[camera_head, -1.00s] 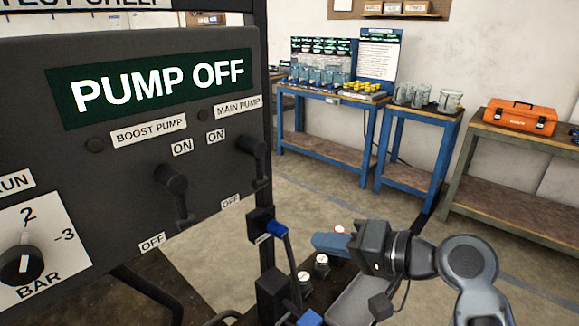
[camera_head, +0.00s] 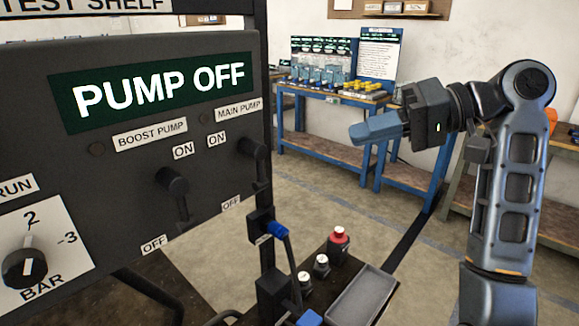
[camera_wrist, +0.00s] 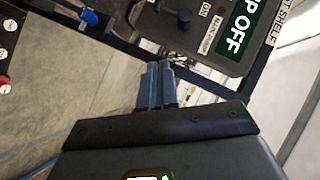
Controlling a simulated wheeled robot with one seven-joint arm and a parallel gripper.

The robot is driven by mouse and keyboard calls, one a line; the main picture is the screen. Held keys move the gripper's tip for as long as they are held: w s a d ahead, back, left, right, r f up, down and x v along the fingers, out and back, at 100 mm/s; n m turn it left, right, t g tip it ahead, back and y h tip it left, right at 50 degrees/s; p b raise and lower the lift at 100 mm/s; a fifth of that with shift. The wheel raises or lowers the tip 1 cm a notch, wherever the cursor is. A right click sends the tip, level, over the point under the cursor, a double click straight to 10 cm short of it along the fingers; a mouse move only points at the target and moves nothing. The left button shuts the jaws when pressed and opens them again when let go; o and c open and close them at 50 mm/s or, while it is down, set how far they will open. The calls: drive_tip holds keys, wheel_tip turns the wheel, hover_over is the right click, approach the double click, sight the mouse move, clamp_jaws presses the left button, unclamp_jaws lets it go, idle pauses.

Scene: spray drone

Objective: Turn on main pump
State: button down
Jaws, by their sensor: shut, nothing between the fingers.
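The main pump lever (camera_head: 253,150) is black and sits on the dark panel under the MAIN PUMP label (camera_head: 238,109). It has an ON label above and an OFF label below, and its handle hangs down toward OFF. The display (camera_head: 160,86) reads PUMP OFF. My gripper (camera_head: 358,132) is shut and empty, in the air to the right of the panel, apart from the lever. In the wrist view, my blue fingers (camera_wrist: 155,68) are together below a black lever (camera_wrist: 176,20) beside an ON label.
The boost pump lever (camera_head: 173,183) is to the left of the main one, also pointing down. A BAR dial (camera_head: 25,268) is at lower left. A blue plug (camera_head: 277,229) is at the panel's lower right edge. A red button (camera_head: 339,236) and a tray (camera_head: 385,284) lie below my gripper.

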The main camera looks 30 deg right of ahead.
drive_tip(key=shift+a+f, duration=0.1)
drive_tip(key=s+a+f+p+x, duration=0.1)
drive_tip(key=s+x, duration=0.1)
drive_tip(key=x, duration=1)
drive_tip(key=shift+a+f, duration=0.25)
drive_tip(key=shift+a, duration=0.05)
drive_tip(key=shift+w, duration=0.2)
